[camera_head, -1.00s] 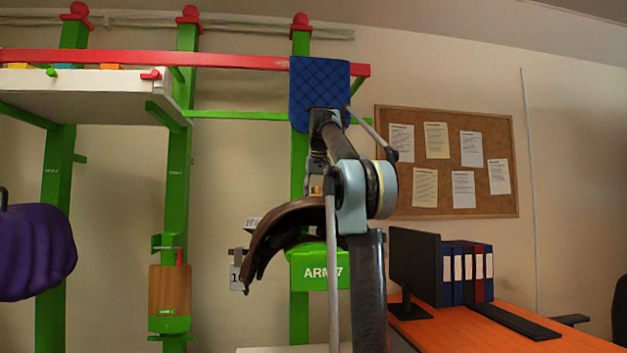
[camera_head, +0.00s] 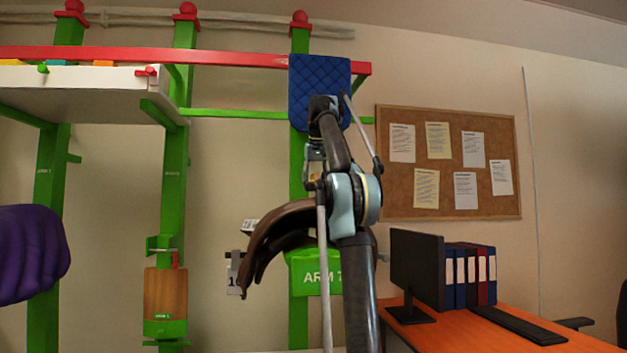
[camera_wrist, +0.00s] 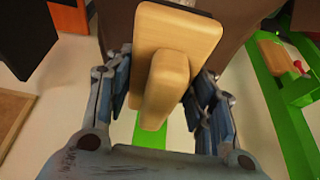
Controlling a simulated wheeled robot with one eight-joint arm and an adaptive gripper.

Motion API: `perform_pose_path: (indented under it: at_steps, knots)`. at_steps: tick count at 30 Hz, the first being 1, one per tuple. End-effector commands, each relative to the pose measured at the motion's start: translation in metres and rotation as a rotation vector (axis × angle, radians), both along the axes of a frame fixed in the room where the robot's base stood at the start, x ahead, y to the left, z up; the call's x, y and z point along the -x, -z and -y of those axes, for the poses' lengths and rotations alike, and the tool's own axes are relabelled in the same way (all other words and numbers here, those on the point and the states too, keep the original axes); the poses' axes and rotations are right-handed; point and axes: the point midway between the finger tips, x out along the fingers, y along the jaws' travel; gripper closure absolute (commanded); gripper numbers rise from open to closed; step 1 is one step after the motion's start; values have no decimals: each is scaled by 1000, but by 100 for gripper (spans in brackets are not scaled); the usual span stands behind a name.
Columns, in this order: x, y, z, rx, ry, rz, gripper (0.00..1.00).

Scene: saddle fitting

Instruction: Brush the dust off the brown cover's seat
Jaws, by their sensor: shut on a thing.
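The brown leather saddle cover (camera_head: 272,236) sits on the green arm labelled ARM (camera_head: 318,274), its right part hidden behind my arm. In the wrist view a brown surface (camera_wrist: 240,32), apparently the same cover, lies just beyond the brush. My gripper (camera_wrist: 163,98) is shut on the grip of a pale wooden brush (camera_wrist: 182,30). The brush's bristles are hidden, so I cannot tell whether they touch the seat. In the head view my arm hides the fingers and most of the brush. I cannot make out dust on the seat.
A blue quilted pad (camera_head: 320,78) hangs on the red rail above. A purple object (camera_head: 30,252) is at the left edge. A monitor (camera_head: 416,268) and binders (camera_head: 470,275) stand on the orange desk (camera_head: 500,334) at right. A white shelf (camera_head: 85,92) is upper left.

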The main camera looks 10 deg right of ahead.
Motion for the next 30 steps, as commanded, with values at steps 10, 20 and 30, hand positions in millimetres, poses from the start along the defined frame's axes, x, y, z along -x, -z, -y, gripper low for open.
perform_pose_path:
  at_steps: [10,20,30]
  knots:
    - [0,-27,0,0,0,0,89]
    - [0,-28,0,0,0,0,89]
    - [0,-28,0,0,0,0,89]
